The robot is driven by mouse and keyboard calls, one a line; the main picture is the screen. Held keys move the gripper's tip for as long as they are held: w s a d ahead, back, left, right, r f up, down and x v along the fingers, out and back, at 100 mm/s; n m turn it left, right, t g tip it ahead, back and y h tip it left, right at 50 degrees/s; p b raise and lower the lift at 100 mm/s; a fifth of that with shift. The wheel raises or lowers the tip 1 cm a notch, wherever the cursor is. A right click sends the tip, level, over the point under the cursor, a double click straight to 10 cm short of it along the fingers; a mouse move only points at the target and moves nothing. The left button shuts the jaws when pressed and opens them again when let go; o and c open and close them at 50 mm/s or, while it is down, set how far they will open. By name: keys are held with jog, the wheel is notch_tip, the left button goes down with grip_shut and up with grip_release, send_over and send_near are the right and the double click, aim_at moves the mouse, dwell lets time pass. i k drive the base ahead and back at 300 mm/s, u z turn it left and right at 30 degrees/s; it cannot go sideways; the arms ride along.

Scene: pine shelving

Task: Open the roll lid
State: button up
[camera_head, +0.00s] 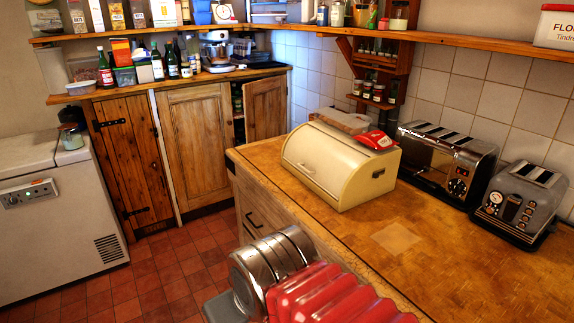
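The roll lid (322,160) is the cream, curved front of a bread box (372,180) on the wooden counter. The lid looks closed, and no opening into the box shows. A small light handle (311,167) runs along the lid's lower front. A dark side grip shows on the box's right end. Red and silver parts of my arm show at the bottom middle, in front of the counter and apart from the box. I cannot make out my gripper or its fingers.
Two toasters (447,160) (517,203) stand to the right. The counter (440,250) is clear in front of them. A wooden spice rack (378,80) hangs behind. Red floor tiles (165,265) lie open at left.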

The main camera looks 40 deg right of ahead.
aim_at(328, 160)
jog(key=u, duration=0.1)
jog(key=i, duration=1.45)
jog(key=u, duration=0.1)
